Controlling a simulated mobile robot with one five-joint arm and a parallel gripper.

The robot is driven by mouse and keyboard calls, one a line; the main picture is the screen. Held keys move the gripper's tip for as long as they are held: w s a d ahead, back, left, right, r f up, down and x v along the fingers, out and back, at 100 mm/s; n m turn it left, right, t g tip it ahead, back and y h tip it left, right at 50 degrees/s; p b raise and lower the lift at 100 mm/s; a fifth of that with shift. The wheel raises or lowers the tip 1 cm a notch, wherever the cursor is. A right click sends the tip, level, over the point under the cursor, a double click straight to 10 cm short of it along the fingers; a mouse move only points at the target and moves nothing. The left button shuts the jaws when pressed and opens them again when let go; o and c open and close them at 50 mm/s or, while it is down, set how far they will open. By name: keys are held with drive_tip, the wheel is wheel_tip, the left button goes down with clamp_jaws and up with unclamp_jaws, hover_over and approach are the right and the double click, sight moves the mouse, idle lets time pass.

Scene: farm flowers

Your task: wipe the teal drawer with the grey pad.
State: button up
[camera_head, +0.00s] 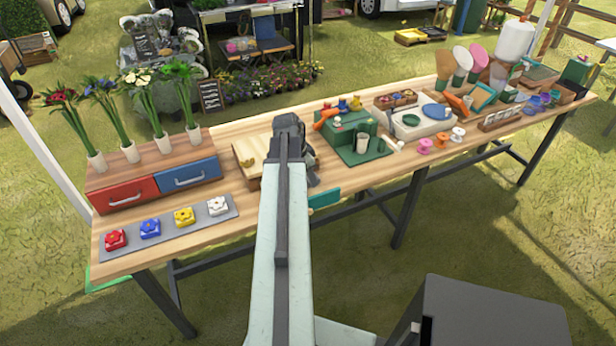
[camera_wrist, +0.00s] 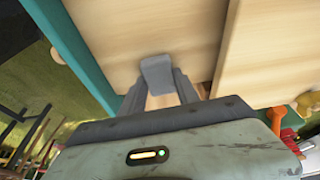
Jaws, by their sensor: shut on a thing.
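The teal drawer (camera_head: 324,198) stands out from the table's front edge, partly hidden behind my arm. In the wrist view its teal front (camera_wrist: 77,55) runs down the left side, with a pale round knob outside it and a light wood inside floor (camera_wrist: 130,35). My gripper (camera_wrist: 160,84) is shut on the grey pad (camera_wrist: 156,70), one finger on each side. The pad is over the drawer's light wood floor. I cannot tell whether it touches. In the head view the pad is hidden behind my arm.
The wooden table (camera_head: 365,178) is crowded. A red drawer (camera_head: 125,194) and a blue drawer (camera_head: 189,174) stand left, behind a grey strip (camera_head: 170,232) of coloured blocks. A wooden board (camera_head: 246,154) lies beside my arm. A green box (camera_head: 345,132) stands right.

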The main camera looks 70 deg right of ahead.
drive_tip(key=shift+w+a, duration=2.8)
drive_tip(key=shift+w, duration=0.15)
wheel_tip(320, 180, up, 6)
drive_tip(key=p, duration=0.6)
drive_tip(key=shift+d, duration=0.1)
wheel_tip(320, 180, up, 3)
drive_tip(key=p, duration=0.3)
drive_tip(key=shift+s, duration=0.15)
